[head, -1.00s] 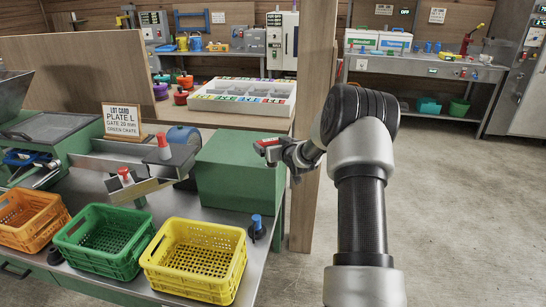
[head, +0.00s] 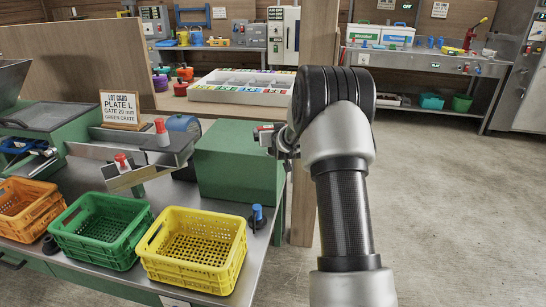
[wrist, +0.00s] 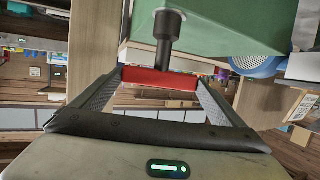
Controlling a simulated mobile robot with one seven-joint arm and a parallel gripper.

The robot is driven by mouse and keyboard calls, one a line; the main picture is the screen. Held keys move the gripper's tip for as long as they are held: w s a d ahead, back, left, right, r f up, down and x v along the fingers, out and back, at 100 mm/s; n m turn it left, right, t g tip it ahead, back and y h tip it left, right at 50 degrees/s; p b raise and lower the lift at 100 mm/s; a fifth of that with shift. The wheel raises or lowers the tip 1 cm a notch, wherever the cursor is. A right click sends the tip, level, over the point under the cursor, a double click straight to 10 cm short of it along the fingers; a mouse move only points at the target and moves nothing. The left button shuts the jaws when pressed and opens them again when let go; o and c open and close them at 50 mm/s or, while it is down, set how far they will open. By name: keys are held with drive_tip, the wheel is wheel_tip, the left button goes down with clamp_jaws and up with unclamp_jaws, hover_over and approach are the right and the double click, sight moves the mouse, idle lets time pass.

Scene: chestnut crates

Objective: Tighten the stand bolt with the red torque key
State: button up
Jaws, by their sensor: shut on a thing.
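My gripper (head: 279,140) is shut on the red torque key (wrist: 160,80) and holds it in the air at the right side of the green box housing (head: 236,160). In the wrist view the key's red handle lies across between my fingers, and its dark shaft and socket (wrist: 166,27) point away from me in front of a green surface (wrist: 225,25). In the head view only a small part of the key shows, and my arm hides much of the gripper. I cannot make out the stand bolt for certain in either view.
Orange (head: 28,222), green (head: 95,255) and yellow (head: 190,275) crates line the bench front. A blue-topped tool (head: 257,216) stands at the bench corner. A wooden post (head: 304,205) rises close behind my gripper. The floor at the right is clear.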

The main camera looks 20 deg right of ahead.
drive_tip(key=shift+a+b, duration=0.15)
drive_tip(key=shift+b, duration=0.25)
drive_tip(key=m+h, duration=0.1)
drive_tip(key=m+g+h+p, duration=0.1)
drive_tip(key=shift+w+a+r+h, duration=0.15)
drive_tip(key=shift+h, duration=0.15)
drive_tip(key=shift+m+h+p, duration=0.4)
drive_tip(key=shift+m+p, duration=0.1)
drive_tip(key=shift+p, duration=0.4)
drive_tip(key=shift+w+a+r+m+g+h+p, duration=0.15)
drive_tip(key=shift+m+g+h+p, duration=0.65)
drive_tip(key=shift+p, duration=1.8)
drive_tip(key=shift+w+a+m+g+h+p, duration=0.2)
drive_tip(key=shift+m+g+h+p, duration=0.55)
drive_tip(key=shift+p, duration=1.8)
drive_tip(key=shift+m+h+p, duration=0.35)
drive_tip(key=shift+p, duration=0.45)
drive_tip(key=shift+a+f+m+g+h+p, duration=0.2)
drive_tip(key=shift+m+g+h+p, duration=0.2)
drive_tip(key=shift+m+g+h, duration=0.25)
